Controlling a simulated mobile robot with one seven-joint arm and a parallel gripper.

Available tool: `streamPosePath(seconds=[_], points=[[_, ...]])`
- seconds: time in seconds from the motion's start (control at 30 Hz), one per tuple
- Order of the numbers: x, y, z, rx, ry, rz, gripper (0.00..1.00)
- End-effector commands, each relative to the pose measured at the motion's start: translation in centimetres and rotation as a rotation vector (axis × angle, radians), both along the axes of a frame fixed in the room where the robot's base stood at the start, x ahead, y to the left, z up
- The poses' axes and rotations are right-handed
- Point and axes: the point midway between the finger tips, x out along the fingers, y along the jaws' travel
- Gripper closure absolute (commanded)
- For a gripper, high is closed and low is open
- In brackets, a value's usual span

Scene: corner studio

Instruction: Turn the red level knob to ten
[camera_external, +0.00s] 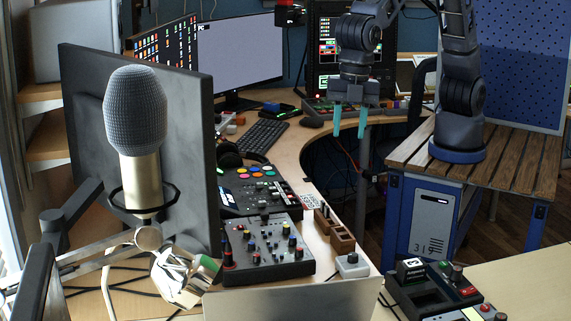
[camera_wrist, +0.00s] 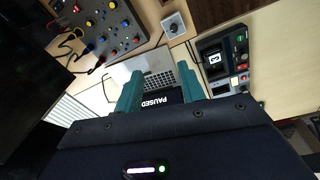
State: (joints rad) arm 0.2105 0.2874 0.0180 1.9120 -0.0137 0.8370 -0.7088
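A dark mixer panel (camera_external: 285,268) with small coloured knobs stands on the desk. In the wrist view the panel (camera_wrist: 122,28) is at the upper left, with a small red knob (camera_wrist: 76,8) near the top edge. The knob markings are too small to read, and I cannot tell which knob is the level knob. My gripper (camera_external: 350,121) hangs above and behind the mixer, away from it. Its teal fingers (camera_wrist: 160,90) are apart with nothing held between them.
A small grey box with one knob (camera_external: 352,264) stands right of the mixer. A device with a screen and buttons (camera_external: 432,291) is at the lower right. A large microphone (camera_external: 135,110) and monitor stand at left.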

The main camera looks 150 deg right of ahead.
Motion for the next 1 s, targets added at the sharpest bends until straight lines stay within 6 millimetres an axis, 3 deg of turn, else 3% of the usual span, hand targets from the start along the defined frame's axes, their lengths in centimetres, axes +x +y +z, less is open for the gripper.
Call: streamPosePath(seconds=[0.3,0.5,1.0], points=[[5.9,-4.2,-9.1,0.005,0.063,0.100,0.60],[8.2,-6.2,-14.2,0.012,0.093,0.155,0.60],[9.1,-7.3,-19.4,0.017,0.107,0.183,0.60]])
